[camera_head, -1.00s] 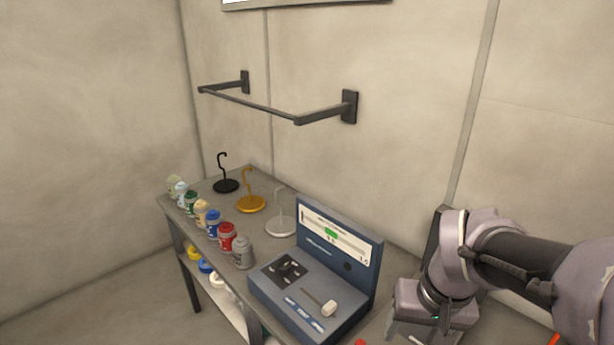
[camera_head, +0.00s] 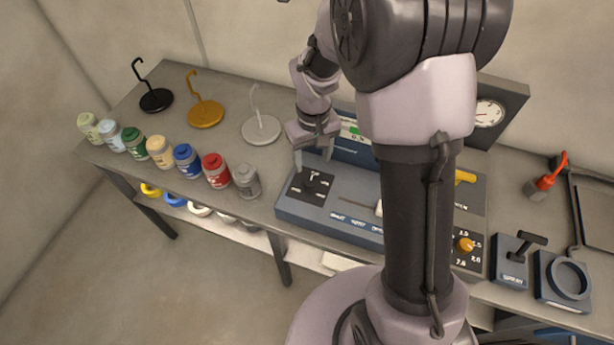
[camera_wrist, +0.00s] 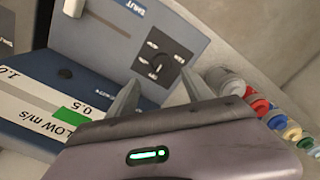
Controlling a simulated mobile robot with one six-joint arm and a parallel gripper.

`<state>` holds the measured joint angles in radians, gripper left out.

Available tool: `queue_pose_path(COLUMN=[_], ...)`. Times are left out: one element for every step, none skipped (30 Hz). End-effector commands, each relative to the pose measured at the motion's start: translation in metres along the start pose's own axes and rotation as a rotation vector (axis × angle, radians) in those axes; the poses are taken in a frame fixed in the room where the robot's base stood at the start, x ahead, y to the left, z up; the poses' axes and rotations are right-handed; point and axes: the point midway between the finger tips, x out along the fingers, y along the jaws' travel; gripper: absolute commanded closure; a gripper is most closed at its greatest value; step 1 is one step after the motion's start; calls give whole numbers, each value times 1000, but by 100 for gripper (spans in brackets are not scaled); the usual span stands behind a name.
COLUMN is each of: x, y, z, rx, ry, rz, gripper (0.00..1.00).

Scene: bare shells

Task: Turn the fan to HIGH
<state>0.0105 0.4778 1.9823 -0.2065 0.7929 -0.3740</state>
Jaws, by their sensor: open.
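The fan control is a black square dial panel (camera_head: 311,186) with a small dark knob and white labels, on the left of a blue-grey console (camera_head: 345,205). In the wrist view the knob (camera_wrist: 158,67) sits mid-panel; its exact setting is too small to tell. My gripper (camera_head: 313,158) is open, pointing down just above and behind the panel. In the wrist view the two fingertips (camera_wrist: 160,77) lie either side of the knob in the picture, with nothing held; contact is not visible. The console's flow display (camera_wrist: 68,112) shows a green bar, partly hidden by my gripper.
The console's slider (camera_head: 379,208) is beside my arm, which hides part of the bench. Paint jars (camera_head: 187,160) and hooked weights (camera_head: 205,112) stand left. An orange knob (camera_head: 466,244), clamp blocks (camera_head: 515,255) and a gauge (camera_head: 490,113) are right. Floor front left is clear.

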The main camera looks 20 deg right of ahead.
Motion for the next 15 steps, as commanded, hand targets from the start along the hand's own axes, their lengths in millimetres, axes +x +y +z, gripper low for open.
queue_pose_path(x=[19, 28, 40, 48, 56, 64, 70, 76, 81, 85, 88, 92, 93, 95, 96], y=[0, 0, 0, 0, 0, 0, 0, 0, 0, 0, 0, 0, 0, 0, 0], z=[1, 1, 1, 2, 1, 1, 1, 1, 1, 1, 1, 0, 0, 0, 0], rx=[0, -1, -1, 0, 0, 0, 0, -1, -1, -1, -1, 0, 0, 1, 1], ry=[-4, -4, -4, -5, -4, -3, -3, -3, -2, -2, -1, -1, -1, 0, 0], rz=[-1, -1, 0, -1, -1, -1, -1, -1, 0, 0, 0, 0, 0, 0, 0], gripper=[41, 41, 41, 41, 41, 41, 41, 41, 41, 41, 41, 41, 41, 41, 41])
